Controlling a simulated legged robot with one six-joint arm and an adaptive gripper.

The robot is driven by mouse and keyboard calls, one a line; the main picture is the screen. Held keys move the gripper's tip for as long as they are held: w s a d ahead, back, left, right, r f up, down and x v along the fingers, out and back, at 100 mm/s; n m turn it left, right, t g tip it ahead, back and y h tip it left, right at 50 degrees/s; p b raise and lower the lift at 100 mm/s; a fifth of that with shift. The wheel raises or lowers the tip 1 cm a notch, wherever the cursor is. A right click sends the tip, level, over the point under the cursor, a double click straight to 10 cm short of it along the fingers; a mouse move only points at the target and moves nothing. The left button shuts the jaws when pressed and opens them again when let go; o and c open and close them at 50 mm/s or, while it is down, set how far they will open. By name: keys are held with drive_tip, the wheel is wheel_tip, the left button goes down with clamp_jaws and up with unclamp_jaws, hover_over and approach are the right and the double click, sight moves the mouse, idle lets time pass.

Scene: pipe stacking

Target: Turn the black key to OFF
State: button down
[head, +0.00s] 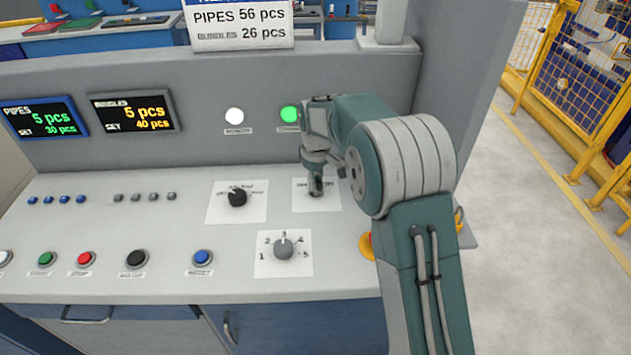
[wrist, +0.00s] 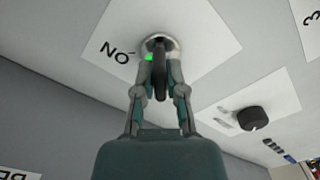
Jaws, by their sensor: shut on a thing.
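The black key (wrist: 159,78) stands in a round metal lock on a white plate (wrist: 205,30). In the wrist view my gripper (wrist: 159,68) has its two fingers closed on both sides of the key. An ON label shows upside down beside the lock, with a small green mark by the key. The OFF label is not readable. In the head view my gripper (head: 316,186) points down at the same plate (head: 330,204) on the sloped panel, and it hides most of the key.
A black rotary knob (head: 237,197) is left of the key plate, and a grey numbered selector (head: 284,248) is in front. Push buttons, such as the blue one (head: 202,258), line the front. A green lamp (head: 290,114) glows behind. A red-yellow button (head: 367,245) is partly behind my arm.

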idle(0.5)
drive_tip(key=c, duration=0.7)
unclamp_jaws()
drive_tip(key=shift+w, duration=0.1)
drive_tip(key=shift+a, duration=0.1)
drive_tip(key=shift+r, duration=0.1)
wheel_tip(320, 180, up, 12)
drive_tip(key=shift+f, duration=0.2)
